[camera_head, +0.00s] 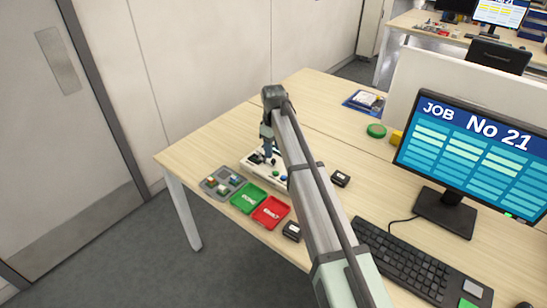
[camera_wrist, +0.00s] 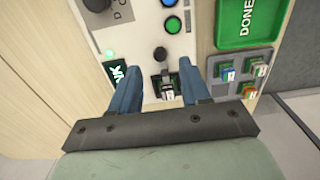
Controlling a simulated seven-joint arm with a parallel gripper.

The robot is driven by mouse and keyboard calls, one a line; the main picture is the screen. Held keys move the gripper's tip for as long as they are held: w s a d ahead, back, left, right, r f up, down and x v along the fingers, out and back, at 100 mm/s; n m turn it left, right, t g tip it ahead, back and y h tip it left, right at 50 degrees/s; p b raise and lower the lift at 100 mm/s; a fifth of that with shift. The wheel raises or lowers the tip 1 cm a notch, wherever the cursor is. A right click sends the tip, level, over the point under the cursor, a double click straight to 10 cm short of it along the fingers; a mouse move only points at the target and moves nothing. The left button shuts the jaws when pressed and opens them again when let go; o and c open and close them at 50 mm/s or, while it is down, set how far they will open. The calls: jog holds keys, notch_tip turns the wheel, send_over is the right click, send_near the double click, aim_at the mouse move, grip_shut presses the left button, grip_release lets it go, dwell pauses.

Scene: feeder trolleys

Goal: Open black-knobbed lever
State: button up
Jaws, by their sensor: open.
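The black-knobbed lever (camera_wrist: 160,54) shows in the wrist view on a white test panel (camera_wrist: 142,40), its round black knob just beyond my fingertips. Below the knob is a dark socket (camera_wrist: 163,78) with a small labelled part in it. My gripper (camera_wrist: 157,74) is open, with one blue finger on each side of the socket and a gap between them. I cannot tell whether either finger touches the panel. In the head view, my gripper (camera_head: 268,148) is over the white panel (camera_head: 251,166), and my arm hides part of it; the lever is too small to make out there.
A keyboard (camera_head: 405,262) and monitor (camera_head: 470,150) are at the right.

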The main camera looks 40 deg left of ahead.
jog(key=shift+f, duration=2.35)
grip_shut()
